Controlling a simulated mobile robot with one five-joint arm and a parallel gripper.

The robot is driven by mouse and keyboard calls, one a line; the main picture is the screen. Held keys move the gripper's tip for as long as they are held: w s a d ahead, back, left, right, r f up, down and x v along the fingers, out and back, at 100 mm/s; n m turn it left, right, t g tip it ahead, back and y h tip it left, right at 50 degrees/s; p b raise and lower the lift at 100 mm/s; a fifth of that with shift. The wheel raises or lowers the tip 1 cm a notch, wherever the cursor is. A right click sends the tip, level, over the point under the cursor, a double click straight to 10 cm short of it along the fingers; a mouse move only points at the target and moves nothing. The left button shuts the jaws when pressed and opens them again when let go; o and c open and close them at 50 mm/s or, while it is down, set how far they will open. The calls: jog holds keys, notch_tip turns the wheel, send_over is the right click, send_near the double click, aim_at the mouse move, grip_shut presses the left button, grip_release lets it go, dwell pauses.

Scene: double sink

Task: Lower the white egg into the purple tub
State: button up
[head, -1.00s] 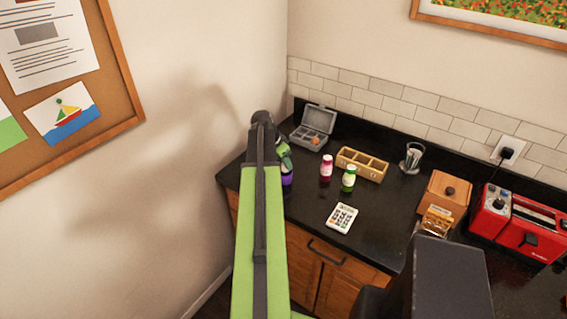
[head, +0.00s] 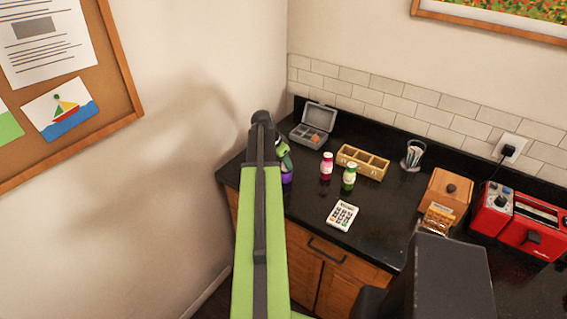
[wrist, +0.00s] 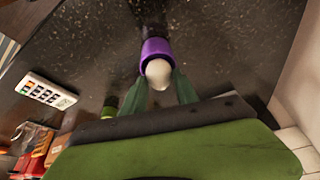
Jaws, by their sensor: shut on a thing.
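The purple tub (wrist: 156,48) stands on the black counter in the wrist view. It also shows in the head view (head: 287,178), partly hidden behind my arm. The white egg (wrist: 158,73) shows in the wrist view at the tub's near rim, between my fingertips, and overlaps the tub's opening. I cannot tell how far inside the tub it sits. My gripper (wrist: 160,90) is shut on the egg, with one dark green finger on each side. In the head view the egg is hidden and only part of the gripper (head: 284,155) shows beside my arm.
A pink bottle (head: 326,167) and a green bottle (head: 349,177) stand right of the tub. A white calculator (head: 342,215) lies nearer the front edge. A grey open case (head: 312,130) and a wooden divided box (head: 362,162) are behind. The wall is close on the left.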

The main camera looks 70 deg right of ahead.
jog(key=shift+f+b, duration=0.5)
jog(key=shift+f, duration=0.05)
dwell(0.4)
jog(key=o, duration=0.9)
jog(key=shift+c, duration=0.2)
jog(key=p+v, duration=1.6)
jog(key=v, duration=0.1)
jog(key=shift+r, duration=0.25)
